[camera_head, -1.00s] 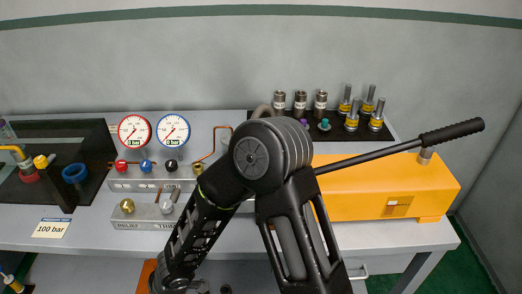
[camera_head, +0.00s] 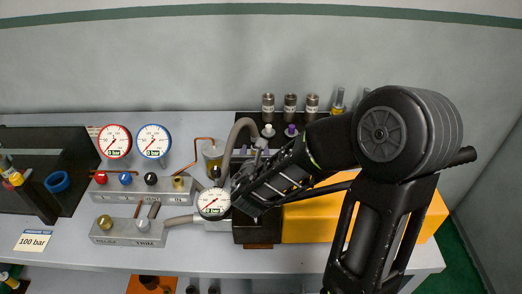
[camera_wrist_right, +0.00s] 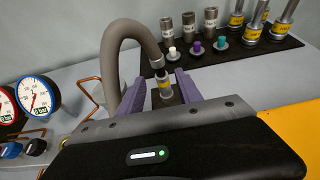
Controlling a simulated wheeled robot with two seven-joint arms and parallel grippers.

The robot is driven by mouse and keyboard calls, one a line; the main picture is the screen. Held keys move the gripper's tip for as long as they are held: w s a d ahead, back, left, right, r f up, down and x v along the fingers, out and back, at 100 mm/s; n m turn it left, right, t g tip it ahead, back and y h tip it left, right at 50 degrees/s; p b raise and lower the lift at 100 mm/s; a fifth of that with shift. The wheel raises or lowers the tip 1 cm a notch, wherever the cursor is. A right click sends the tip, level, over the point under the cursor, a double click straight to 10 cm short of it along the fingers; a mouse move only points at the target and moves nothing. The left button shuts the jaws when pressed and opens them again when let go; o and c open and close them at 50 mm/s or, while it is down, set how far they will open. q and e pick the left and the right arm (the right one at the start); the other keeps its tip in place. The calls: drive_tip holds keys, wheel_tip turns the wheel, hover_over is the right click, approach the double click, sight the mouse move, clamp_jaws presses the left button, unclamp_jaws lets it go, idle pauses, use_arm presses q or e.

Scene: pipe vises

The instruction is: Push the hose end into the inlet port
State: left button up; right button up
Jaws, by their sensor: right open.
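A grey hose (camera_head: 240,130) arches up behind the small gauge, and shows large in the wrist view (camera_wrist_right: 115,50). Its end fitting with a yellow band (camera_wrist_right: 164,86) points down between the two purple fingers of my right gripper (camera_wrist_right: 163,82). The fingers are open, one on each side of it; I cannot tell whether they touch it. A brass fitting (camera_head: 179,182) sits on the upper grey manifold; I cannot tell whether it is the inlet port.
A small round gauge (camera_head: 213,203) stands left of my right forearm. Two larger gauges (camera_head: 115,141) stand on the manifold (camera_head: 140,191). The yellow pump body (camera_head: 310,222) lies under my arm. Several steel couplings (camera_head: 290,106) stand on a black mat behind.

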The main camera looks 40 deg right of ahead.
sight(255, 152)
drive_tip(key=shift+a, duration=0.15)
drive_tip(key=x, duration=0.2)
drive_tip(key=shift+w+d+f, duration=0.1)
drive_tip(key=shift+w+d, duration=0.1)
drive_tip(key=shift+w, duration=0.1)
drive_tip(key=p+x, duration=0.2)
drive_tip(key=x, duration=0.2)
drive_tip(key=shift+d, duration=0.25)
drive_tip(key=shift+w+d+f, duration=0.15)
drive_tip(key=shift+w+f, duration=0.15)
drive_tip(key=shift+w, duration=0.1)
